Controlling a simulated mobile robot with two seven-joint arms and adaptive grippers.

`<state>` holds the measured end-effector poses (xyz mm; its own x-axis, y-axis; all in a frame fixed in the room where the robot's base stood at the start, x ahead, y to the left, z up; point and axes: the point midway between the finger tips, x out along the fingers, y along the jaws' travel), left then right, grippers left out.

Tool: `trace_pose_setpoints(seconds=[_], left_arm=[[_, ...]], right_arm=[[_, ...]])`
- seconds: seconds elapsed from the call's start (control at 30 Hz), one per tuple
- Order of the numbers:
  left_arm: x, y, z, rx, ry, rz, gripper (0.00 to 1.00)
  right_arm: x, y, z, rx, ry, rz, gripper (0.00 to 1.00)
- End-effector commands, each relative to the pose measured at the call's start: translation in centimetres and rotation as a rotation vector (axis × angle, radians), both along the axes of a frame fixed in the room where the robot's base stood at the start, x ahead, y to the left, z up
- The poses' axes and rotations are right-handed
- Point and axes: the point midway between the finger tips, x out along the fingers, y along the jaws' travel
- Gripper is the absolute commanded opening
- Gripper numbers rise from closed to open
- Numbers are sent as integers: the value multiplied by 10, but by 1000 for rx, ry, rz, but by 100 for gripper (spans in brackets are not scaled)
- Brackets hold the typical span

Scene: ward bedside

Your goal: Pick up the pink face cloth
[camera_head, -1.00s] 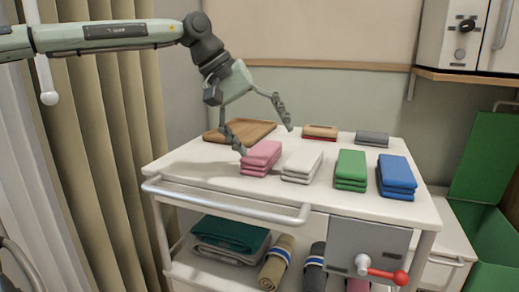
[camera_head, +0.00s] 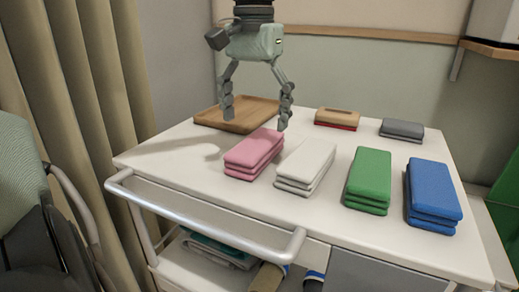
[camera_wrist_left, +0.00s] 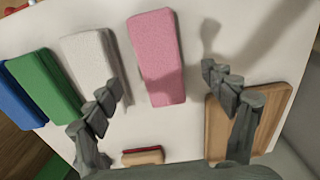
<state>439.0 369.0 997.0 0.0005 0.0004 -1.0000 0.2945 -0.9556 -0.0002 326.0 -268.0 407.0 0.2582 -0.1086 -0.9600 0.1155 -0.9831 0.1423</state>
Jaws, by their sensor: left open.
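The pink face cloth (camera_head: 254,152) lies folded in a stack on the white cart top (camera_head: 190,190), at the left end of a row of folded cloths. My left gripper (camera_head: 257,112) is open and points down, above and just behind the pink cloth in the head view. In the left wrist view the pink cloth (camera_wrist_left: 156,55) shows between the two open fingers (camera_wrist_left: 168,95), ahead of them, and the jaws hold nothing. I cannot tell the exact height of the fingertips above the cart. My right gripper is in neither view.
A white cloth (camera_head: 305,166) lies close to the right of the pink one, then green (camera_head: 369,179) and blue (camera_head: 432,192) cloths. Behind are a wooden tray (camera_head: 236,115), a tan-and-red item (camera_head: 337,118) and a grey cloth (camera_head: 402,130). A rail (camera_head: 200,215) runs along the cart front.

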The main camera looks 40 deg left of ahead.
Motion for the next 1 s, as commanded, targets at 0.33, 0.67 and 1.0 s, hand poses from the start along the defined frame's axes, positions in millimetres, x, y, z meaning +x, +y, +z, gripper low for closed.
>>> trace_pose_setpoints(seconds=[0.33,0.67,1.0], left_arm=[[0,0,-45,1,0,1,83],[1,0,-47,0,-1,0,73],[1,0,-47,-1,-1,0,31]], right_arm=[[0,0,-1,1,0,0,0],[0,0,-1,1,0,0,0],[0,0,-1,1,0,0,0]])
